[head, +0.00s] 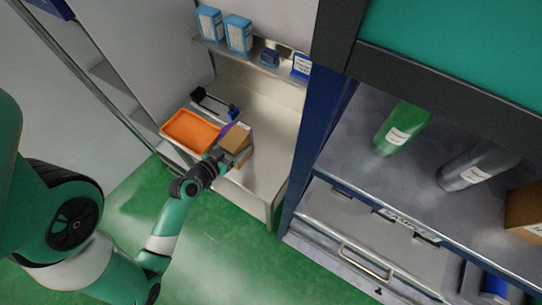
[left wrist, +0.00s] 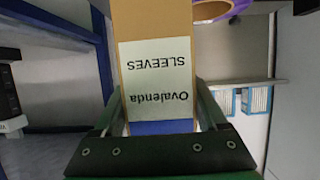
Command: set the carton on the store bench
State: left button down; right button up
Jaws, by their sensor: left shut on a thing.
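The carton (head: 236,140) is a brown box held over the pale store bench (head: 268,185), to the right of the orange tray. In the left wrist view the carton (left wrist: 155,25) has a white label reading "Ovalenda SLEEVES", upside down, and a blue band near the fingers. My left gripper (head: 219,157) is shut on it, with a finger on each side. The carton's underside is hidden, so I cannot tell whether it touches the bench. My right gripper is in neither view.
An orange tray (head: 190,131) and a dark device (head: 214,103) are on the bench's left. A purple ring (left wrist: 212,9) is beside the carton. Blue-and-white boxes (head: 238,33) stand on the shelf above. A blue cabinet post (head: 318,125) borders the right. The bench's right part is clear.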

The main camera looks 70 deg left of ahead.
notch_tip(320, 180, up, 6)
jog(key=p, duration=0.5)
pick_arm(q)
jog(key=w+f+b, duration=0.3)
jog(key=w+d+f+b, duration=0.1)
jog(key=w+f+b, duration=0.2)
jog(key=w+f, duration=0.1)
jog(key=w+f+b, duration=0.3)
jog(key=w+f, duration=0.1)
jog(key=shift+w+d+f+b, duration=0.2)
jog(key=shift+w+d+b, duration=0.05)
jog(key=shift+d+b, duration=0.15)
jog(key=shift+s+f, duration=0.1)
jog(key=shift+f, duration=0.15)
jog(key=shift+r, duration=0.1)
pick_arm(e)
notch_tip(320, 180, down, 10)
